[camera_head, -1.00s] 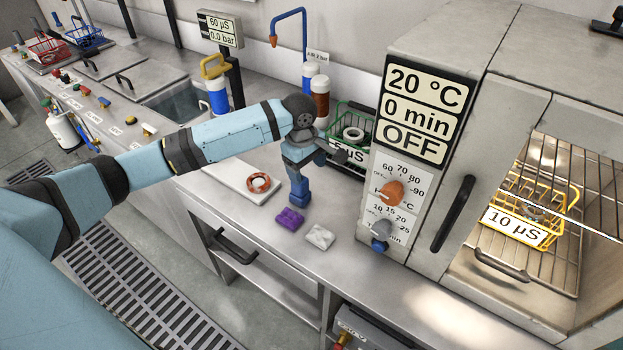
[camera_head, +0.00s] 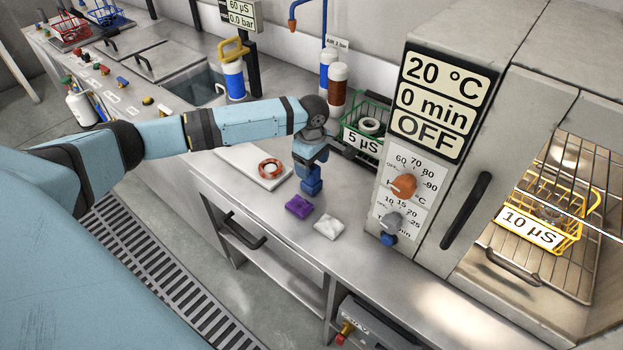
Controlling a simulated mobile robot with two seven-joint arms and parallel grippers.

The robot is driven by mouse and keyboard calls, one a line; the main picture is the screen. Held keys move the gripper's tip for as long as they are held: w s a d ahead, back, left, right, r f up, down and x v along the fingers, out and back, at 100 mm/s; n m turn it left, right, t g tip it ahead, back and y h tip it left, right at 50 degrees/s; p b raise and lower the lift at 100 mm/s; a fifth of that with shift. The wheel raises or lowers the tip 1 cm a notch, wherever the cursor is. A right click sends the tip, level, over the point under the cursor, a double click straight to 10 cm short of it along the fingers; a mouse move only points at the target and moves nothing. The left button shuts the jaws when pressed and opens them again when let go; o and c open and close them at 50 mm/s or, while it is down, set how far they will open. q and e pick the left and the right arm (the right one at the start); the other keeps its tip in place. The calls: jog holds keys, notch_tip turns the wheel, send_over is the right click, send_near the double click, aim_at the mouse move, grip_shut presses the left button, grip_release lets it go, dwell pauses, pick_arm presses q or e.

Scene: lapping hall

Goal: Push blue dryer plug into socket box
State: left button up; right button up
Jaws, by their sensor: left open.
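My left gripper (camera_head: 312,180) is over the steel bench beside the dryer, pointing down, open. Dark blue parts show at its lower end; I cannot tell whether all of them are fingers or one is a plug. A small blue piece (camera_head: 388,239) sits low on the front of the dryer (camera_head: 437,172), below its grey knob; I cannot tell whether it is the plug. My right gripper is out of view.
Purple (camera_head: 299,207) and white (camera_head: 329,228) cloths lie just in front of my left gripper. A white board (camera_head: 240,157) with an orange ring (camera_head: 270,168) lies left. A green basket (camera_head: 352,138) stands behind. The dryer holds a yellow basket (camera_head: 560,222).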

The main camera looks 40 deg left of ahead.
pick_arm(q)
notch_tip(320, 180, down, 3)
jog(key=shift+a+f, duration=0.1)
jog(key=shift+f, duration=0.1)
jog(key=shift+c, duration=0.2)
jog(key=c, duration=1.1)
jog(key=shift+r, duration=0.2)
notch_tip(320, 180, up, 20)
jog(key=p, duration=0.1)
